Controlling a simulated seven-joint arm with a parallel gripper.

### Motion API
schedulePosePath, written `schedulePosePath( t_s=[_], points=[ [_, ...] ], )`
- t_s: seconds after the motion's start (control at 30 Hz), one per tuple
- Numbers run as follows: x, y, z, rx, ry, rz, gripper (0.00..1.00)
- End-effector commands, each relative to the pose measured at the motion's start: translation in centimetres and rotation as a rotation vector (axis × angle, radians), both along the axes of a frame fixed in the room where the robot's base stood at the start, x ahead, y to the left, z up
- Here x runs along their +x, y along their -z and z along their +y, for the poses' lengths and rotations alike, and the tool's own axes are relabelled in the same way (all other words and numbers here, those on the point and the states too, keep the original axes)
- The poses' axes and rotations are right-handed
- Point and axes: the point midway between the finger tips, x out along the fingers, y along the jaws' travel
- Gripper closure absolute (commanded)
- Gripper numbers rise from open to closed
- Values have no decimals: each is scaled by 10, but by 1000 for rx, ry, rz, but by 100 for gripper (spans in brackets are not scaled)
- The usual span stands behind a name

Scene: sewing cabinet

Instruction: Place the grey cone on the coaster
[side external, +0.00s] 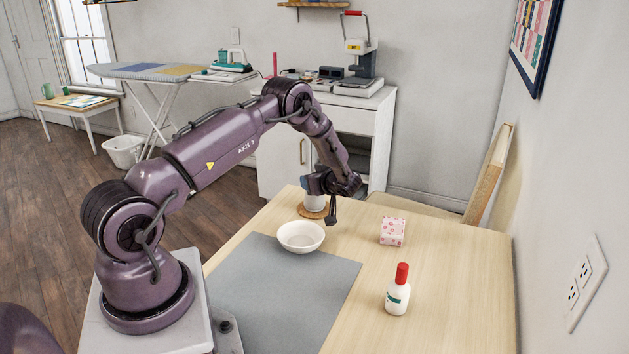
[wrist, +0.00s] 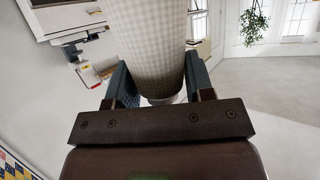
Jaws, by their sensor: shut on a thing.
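The grey cone (side external: 315,202) is a pale piece under my gripper (side external: 320,184) at the table's far end in the side view. In the wrist view the cone (wrist: 148,40) shows a fine checked surface and sits between both fingers of my gripper (wrist: 158,80). The gripper is shut on it. The coaster (side external: 314,214) is a round tan disc on the table, directly below the cone in the side view. The cone's lower end overlaps the coaster there; I cannot tell whether they touch. The gripper hides the cone's upper part in the side view.
A white bowl (side external: 301,237) stands close in front of the coaster, at the edge of a grey mat (side external: 290,290). A pink patterned box (side external: 393,231) and a white bottle with a red cap (side external: 398,292) stand to the right. The table between them is bare.

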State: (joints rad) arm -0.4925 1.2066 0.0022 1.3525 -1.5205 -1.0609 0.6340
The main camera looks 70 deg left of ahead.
Motion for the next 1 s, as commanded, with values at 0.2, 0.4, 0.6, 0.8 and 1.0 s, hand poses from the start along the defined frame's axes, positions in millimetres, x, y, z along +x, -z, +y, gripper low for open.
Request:
schedulePosePath(
  t_s=[0.2,0.4,0.6,0.8,1.0],
  points=[
    [0,1,0,0,0,0,76],
    [0,2,0,0,0,0,26],
    [0,2,0,0,0,0,26],
    [2,-5,-11,0,1,1,26],
    [9,-21,-49,-2,4,-2,26]
  ],
)
